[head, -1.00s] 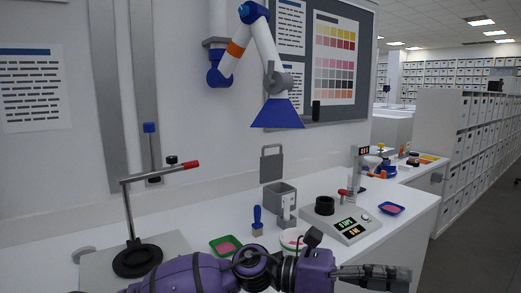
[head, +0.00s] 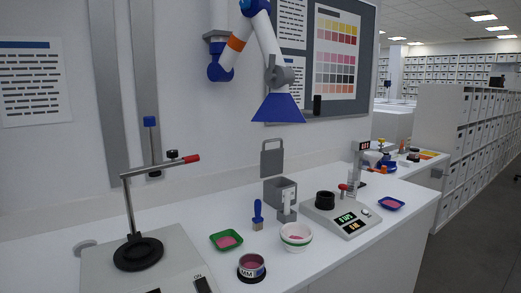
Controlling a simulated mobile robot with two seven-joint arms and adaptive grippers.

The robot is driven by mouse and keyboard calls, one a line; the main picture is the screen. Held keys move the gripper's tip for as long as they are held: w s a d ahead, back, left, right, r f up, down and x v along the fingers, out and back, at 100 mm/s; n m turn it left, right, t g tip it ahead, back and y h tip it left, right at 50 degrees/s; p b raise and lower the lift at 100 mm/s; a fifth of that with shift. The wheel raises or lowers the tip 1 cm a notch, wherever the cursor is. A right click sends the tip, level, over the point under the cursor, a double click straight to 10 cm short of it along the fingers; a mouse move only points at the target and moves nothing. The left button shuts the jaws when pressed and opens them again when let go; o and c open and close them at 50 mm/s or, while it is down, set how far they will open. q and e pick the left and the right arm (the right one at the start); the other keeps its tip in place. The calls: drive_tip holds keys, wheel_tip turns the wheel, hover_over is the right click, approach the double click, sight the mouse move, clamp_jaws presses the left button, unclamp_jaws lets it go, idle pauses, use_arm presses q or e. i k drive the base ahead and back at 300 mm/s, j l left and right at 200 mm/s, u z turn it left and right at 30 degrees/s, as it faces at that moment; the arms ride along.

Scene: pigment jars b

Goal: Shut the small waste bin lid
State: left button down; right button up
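The small waste bin (head: 280,194) is a grey open box near the back of the white bench, beside the scale. Its grey lid (head: 272,158) stands upright at the back, so the bin is open. Neither of my grippers shows in the head view now.
A blue-handled brush (head: 258,214), a white bowl (head: 296,238), a green tray (head: 226,240) and a jar (head: 251,268) stand in front of the bin. A scale (head: 341,214) is to its right. A blue hood (head: 278,108) hangs above.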

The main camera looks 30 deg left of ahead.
sight(272, 161)
drive_tip(key=i+l+u, duration=0.1)
drive_tip(key=i+l, duration=0.6)
